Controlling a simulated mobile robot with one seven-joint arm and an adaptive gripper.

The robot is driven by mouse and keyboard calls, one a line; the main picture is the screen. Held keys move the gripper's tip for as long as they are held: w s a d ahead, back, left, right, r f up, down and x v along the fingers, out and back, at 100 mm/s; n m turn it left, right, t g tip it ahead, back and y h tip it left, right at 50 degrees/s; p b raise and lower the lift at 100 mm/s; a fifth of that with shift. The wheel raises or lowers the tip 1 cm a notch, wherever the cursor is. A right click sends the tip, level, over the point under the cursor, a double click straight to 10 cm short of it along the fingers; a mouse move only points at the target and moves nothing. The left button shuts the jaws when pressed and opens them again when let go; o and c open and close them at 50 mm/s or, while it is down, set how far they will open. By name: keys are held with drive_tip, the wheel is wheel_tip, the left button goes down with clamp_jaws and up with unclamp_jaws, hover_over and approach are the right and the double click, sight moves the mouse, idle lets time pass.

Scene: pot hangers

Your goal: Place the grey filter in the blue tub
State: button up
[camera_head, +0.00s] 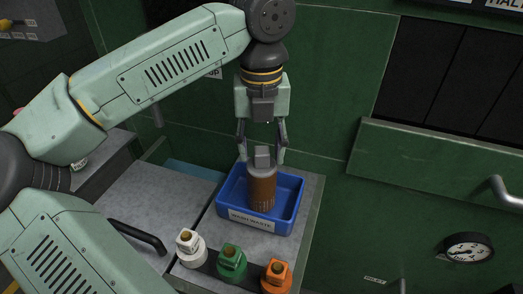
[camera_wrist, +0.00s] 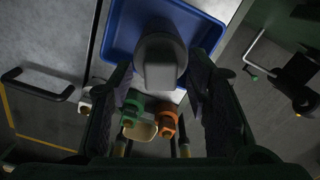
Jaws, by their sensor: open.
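The filter (camera_head: 262,188) has a grey top with a block-shaped knob and a brownish, slotted cylindrical body. It stands upright within the blue tub (camera_head: 226,205), and its lower end appears to rest on the tub floor. My gripper (camera_head: 262,160) is above it, pointing down, with its fingers open on either side of the knob and apart from it. In the wrist view the grey filter top (camera_wrist: 160,58) lies between the two spread fingers, with the blue tub (camera_wrist: 118,28) behind it. The filter body is hidden there.
White (camera_head: 189,247), green (camera_head: 232,263) and orange (camera_head: 276,276) capped containers stand in a row in front of the tub. The tub sits on a grey counter (camera_head: 170,205) with a black handle (camera_head: 138,237). A green wall rises behind. A gauge (camera_head: 468,248) is at right.

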wheel_tip(320, 180, up, 11)
drive_tip(key=b, duration=0.1)
drive_tip(key=shift+f, duration=0.1)
idle(0.3)
